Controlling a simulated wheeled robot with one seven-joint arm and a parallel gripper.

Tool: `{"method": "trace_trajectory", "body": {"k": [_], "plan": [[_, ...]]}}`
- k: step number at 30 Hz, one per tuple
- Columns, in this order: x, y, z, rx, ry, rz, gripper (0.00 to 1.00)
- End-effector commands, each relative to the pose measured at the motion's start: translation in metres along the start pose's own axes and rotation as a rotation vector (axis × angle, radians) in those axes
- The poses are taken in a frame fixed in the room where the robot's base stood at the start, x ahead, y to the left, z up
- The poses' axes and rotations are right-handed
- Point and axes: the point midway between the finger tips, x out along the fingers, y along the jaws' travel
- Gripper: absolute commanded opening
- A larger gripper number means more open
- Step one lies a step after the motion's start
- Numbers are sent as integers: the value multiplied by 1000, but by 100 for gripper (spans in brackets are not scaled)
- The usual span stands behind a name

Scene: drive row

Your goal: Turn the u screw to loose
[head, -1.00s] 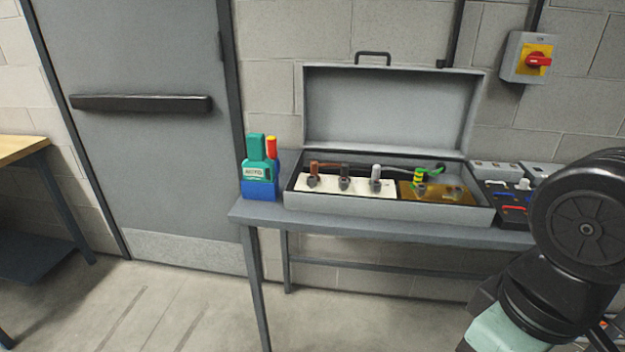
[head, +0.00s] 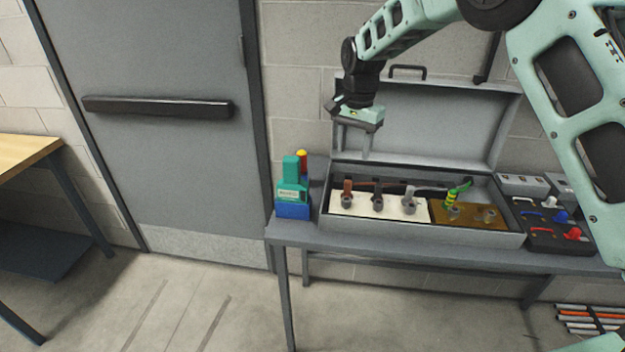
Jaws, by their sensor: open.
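A grey box (head: 425,238) with its lid open stands on the grey bench. Inside it, a white terminal block (head: 361,212) holds a row of dark screws with brown, black and grey wire ends. The leftmost screw (head: 347,202) is by the brown wire (head: 347,187); no letters are readable, so I cannot confirm which is u, nor tell whether any screw is tight or loose. My gripper (head: 352,150) is open and empty, fingers down, above the left end of the box and in front of the lid. It is apart from the screws.
A green-and-blue tool (head: 292,197) marked with small lettering stands left of the box. A brown plate (head: 475,215) with a green-yellow wire lies in the box's right part. A black tray (head: 550,238) with coloured parts sits to the right. The bench's front edge (head: 400,255) is clear.

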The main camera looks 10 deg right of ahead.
Motion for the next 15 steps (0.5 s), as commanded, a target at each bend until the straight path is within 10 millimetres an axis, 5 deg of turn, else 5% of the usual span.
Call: {"method": "trace_trajectory", "body": {"k": [8,15], "plan": [[14,-1,-17,55,12,12,49],[59,0,-16,52,9,13,49]]}}
